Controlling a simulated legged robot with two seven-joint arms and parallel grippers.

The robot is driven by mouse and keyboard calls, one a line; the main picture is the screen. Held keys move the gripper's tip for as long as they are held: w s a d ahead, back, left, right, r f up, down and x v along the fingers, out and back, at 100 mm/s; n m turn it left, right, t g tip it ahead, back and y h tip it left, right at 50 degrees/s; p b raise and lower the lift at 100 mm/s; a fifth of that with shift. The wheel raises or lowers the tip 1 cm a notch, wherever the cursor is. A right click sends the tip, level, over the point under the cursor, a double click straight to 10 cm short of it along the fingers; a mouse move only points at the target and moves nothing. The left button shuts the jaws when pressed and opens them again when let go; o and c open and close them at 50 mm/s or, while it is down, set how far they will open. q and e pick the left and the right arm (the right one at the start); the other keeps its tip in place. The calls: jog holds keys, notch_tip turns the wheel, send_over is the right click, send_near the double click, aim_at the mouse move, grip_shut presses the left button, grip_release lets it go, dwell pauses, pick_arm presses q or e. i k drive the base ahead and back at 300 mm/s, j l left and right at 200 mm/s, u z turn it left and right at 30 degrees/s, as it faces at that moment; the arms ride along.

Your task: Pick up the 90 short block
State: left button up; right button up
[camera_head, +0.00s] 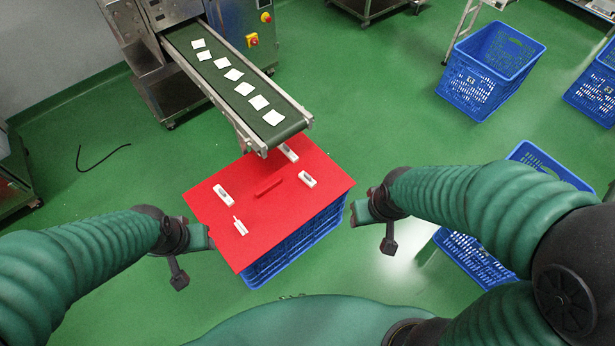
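A red board (215,212) lies on top of a blue crate (300,240). On it are small white blocks: one at the left (224,193), one at the right (307,179) and one at the back (288,152), near the conveyor end. A white piece with a narrow tip (240,226) lies near the front left. A red bar (268,186) lies in the middle. No marking tells me which is the 90 short block. My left gripper (197,238) is left of the board and my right gripper (361,212) right of it, both apart from the blocks. Their finger opening is unclear.
A conveyor (225,88) with several white packets ends just behind the board, close to its back edge. Blue crates stand at the upper right (490,66), far right (597,88) and behind my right arm (470,262). Open green floor lies left of the board.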

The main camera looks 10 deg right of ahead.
aim_at(305, 177)
jog(key=i+l+u, duration=0.4)
jog(key=l, duration=0.35)
jog(key=i+l+u, duration=0.25)
jog(key=l, duration=0.2)
